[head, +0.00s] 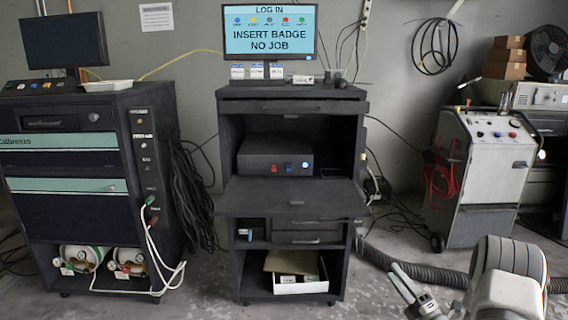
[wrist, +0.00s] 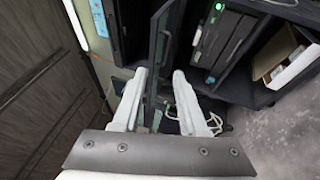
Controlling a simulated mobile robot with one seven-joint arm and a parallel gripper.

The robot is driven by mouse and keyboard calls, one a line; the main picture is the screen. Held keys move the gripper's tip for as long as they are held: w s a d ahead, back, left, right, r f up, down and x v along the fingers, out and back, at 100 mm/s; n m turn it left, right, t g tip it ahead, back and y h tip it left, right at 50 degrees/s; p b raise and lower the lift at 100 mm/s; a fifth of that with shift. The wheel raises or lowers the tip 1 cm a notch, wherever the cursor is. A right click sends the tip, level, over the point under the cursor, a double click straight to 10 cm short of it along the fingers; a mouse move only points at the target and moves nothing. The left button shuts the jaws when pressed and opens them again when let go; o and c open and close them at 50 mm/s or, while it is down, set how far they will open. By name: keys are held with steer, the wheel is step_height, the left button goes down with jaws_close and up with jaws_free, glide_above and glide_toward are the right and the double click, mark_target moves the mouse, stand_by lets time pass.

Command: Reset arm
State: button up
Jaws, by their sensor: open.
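My gripper (head: 411,290) shows at the lower right of the head view, in front of the grey floor, with my arm's white links behind it at the right. In the wrist view my gripper (wrist: 158,84) has its two pale fingers apart, with nothing between them. It is open and empty. It touches nothing that I can see. Dark cabinets and a white cable show beyond the fingers in the wrist view.
A black cabinet (head: 230,180) with a pulled-out shelf (head: 290,198) stands in the middle, its screen (head: 269,34) reading "INSERT BADGE NO JOB". An open box (head: 300,285) sits low inside. A corrugated hose (head: 410,268) lies on the floor. A grey wheeled machine (head: 480,170) stands right.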

steer(key=w+r+m+g+h, duration=0.1)
steer(key=w+r+m+h, duration=0.2)
steer(key=w+r, duration=0.3)
steer(key=s+a+r+m+g+h, duration=0.2)
steer(key=s+r+m+h, duration=0.1)
steer(key=r+m, duration=0.3)
steer(key=s+a+r+m+g+h, duration=0.2)
steer(key=s+r+m+h, duration=0.1)
steer(key=r, duration=0.5)
steer(key=s+a+r+m+g+p, duration=0.1)
steer(key=s+a+m+g, duration=0.25)
steer(key=s, duration=0.75)
steer(key=s+a+r+m+g+y, duration=0.15)
steer(key=s+a+m, duration=0.35)
steer(key=s, duration=0.7)
steer(key=s+a+m+g+p, duration=0.1)
steer(key=s+a+m+g, duration=0.3)
steer(key=s, duration=0.7)
step_height(320, 180, up, 24)
steer(key=p, duration=2.4)
steer(key=shift+o, duration=0.6)
steer(key=shift+a+f+n, duration=0.1)
steer(key=shift+a+n, duration=0.05)
steer(key=shift+n, duration=0.1)
